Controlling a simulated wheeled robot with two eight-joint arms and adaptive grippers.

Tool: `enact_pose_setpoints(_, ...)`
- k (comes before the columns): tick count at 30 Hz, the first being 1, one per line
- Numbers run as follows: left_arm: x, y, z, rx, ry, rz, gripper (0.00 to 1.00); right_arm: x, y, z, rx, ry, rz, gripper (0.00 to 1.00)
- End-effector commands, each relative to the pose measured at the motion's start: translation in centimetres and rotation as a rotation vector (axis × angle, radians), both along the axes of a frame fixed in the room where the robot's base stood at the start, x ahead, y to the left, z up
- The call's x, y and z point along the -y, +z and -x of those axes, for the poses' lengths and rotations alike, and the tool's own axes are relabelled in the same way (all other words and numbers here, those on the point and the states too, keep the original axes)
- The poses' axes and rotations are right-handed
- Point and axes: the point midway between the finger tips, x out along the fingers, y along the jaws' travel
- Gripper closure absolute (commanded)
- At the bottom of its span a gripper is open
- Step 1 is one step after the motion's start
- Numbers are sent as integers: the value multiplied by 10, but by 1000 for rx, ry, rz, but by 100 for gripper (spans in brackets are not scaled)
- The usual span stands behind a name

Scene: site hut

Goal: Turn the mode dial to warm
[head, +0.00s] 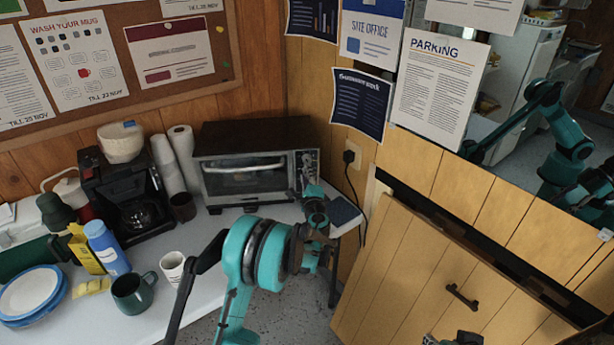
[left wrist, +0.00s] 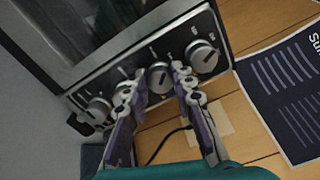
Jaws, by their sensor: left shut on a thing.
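The toaster oven (head: 245,165) stands at the back of the white counter, its control panel (head: 306,168) on its right side. In the left wrist view the panel carries a row of silver round dials. My left gripper (head: 313,192) is at the panel; in the left wrist view its fingers (left wrist: 159,84) are closed on either side of a middle dial (left wrist: 160,76). Another dial (left wrist: 201,56) is to the right and one (left wrist: 98,110) to the left, both clear of the fingers. The panel's print is too small to read, so which setting the dial points to cannot be told.
A black cord runs down the wall by the oven's right side. A wooden cabinet door (head: 420,270) is at the right.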

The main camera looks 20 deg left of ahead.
Motion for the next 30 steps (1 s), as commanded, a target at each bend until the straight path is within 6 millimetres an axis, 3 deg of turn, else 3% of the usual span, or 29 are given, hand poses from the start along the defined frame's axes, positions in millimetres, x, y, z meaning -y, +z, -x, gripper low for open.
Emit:
enact_pose_setpoints(15,0,-2,0,167,0,395,100,0,0,0,0,0,0,60)
enact_pose_setpoints(30,0,-2,0,231,0,545,100,0,0,0,0,0,0,60)
